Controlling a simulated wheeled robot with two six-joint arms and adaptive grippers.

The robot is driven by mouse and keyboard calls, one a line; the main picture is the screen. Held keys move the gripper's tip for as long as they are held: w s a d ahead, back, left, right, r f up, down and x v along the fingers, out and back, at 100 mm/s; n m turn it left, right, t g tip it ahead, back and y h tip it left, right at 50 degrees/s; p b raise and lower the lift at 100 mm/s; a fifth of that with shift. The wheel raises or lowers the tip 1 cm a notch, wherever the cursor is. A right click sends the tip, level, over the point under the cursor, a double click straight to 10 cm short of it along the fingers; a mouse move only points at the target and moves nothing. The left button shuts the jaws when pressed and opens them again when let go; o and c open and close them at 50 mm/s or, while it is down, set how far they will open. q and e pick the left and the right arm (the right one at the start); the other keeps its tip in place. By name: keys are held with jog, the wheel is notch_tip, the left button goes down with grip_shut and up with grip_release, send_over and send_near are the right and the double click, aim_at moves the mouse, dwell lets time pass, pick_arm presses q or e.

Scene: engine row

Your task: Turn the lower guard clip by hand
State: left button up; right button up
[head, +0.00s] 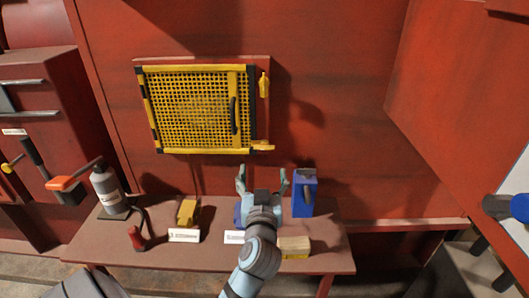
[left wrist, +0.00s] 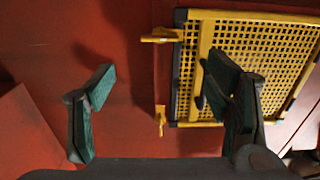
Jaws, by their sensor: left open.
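The yellow mesh guard (head: 190,108) hangs on the red wall. The lower guard clip (head: 263,146) is yellow and lies horizontal at the guard's lower right corner. The upper clip (head: 264,85) stands vertical by the right edge. My left gripper (head: 262,177) is open and empty, just below the lower clip and apart from it. The left wrist view appears upside down. There the lower clip (left wrist: 162,36) lies between the open fingers' directions, near the top, and the upper clip (left wrist: 160,120) shows lower down. My right gripper is not seen.
A red bench (head: 310,258) below holds a grey bottle (head: 106,188), a yellow block (head: 187,211), a blue box (head: 304,193) and a pale block (head: 294,246). A red cabinet (head: 45,110) stands left. The wall right of the guard is clear.

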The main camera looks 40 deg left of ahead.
aim_at(267, 149)
pick_arm(q)
jog(key=x, duration=1)
jog(key=shift+w+a+f, duration=0.2)
jog(key=shift+w+a, duration=0.3)
jog(key=shift+w, duration=0.05)
jog(key=c, duration=0.9)
jog(key=shift+w+d+r, duration=0.1)
jog(key=shift+w+d, duration=0.1)
jog(key=shift+d, duration=0.15)
jog(key=c, duration=0.7)
jog(key=shift+c, duration=0.4)
